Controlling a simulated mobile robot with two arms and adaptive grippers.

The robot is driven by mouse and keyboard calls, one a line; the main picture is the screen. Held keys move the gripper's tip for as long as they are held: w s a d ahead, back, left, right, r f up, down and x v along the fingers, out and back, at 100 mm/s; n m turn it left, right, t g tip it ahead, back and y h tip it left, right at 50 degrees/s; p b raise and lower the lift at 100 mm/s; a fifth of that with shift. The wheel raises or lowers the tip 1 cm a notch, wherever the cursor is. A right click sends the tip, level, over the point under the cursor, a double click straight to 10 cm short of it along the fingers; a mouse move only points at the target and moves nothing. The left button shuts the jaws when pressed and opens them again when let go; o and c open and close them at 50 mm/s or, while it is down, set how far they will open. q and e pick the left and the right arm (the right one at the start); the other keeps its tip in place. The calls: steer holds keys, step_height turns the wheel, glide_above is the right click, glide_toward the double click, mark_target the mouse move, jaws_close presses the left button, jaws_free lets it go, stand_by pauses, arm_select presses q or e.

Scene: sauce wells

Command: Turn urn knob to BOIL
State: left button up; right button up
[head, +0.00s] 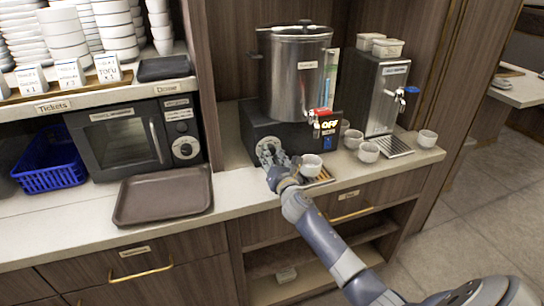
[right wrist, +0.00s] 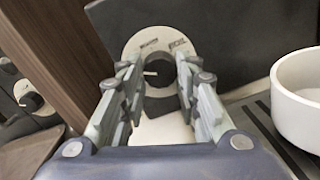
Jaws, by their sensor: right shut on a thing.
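The tall steel urn (head: 296,84) stands on a black base (head: 243,122) on the counter. Its control is a pale round dial (head: 266,147) on the front of the base. The right wrist view shows the black urn knob (right wrist: 163,70) in the middle of this dial, with a white mark pointing left. Small lettering is at the dial's upper left and upper right, too blurred to read surely. My right gripper (head: 275,164) is at the dial, and its fingers (right wrist: 160,82) are shut on the knob from both sides. My left gripper is out of view.
A white cup (head: 311,165) sits on a drip tray (head: 320,179), close right of my gripper. A steel dispenser (head: 372,92) and several cups stand further right. A brown tray (head: 163,194) and microwave (head: 125,140) are left.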

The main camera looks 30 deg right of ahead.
steer(key=m+p, duration=0.1)
steer(key=m, duration=0.4)
steer(key=shift+r, duration=0.15)
steer(key=m+p, duration=0.1)
steer(key=m, duration=0.5)
steer(key=shift+r+m+y+p, duration=0.1)
steer(key=shift+m+y+p, duration=0.2)
steer(key=m+p, duration=0.1)
steer(key=m, duration=0.4)
steer(key=shift+r+m+y, duration=0.1)
steer(key=shift+m+y, duration=0.2)
steer(key=shift+m, duration=0.1)
steer(key=m+p, duration=0.1)
steer(key=m, duration=0.4)
steer(key=shift+m, duration=0.4)
steer(key=o, duration=1.1)
steer(key=shift+c, duration=0.2)
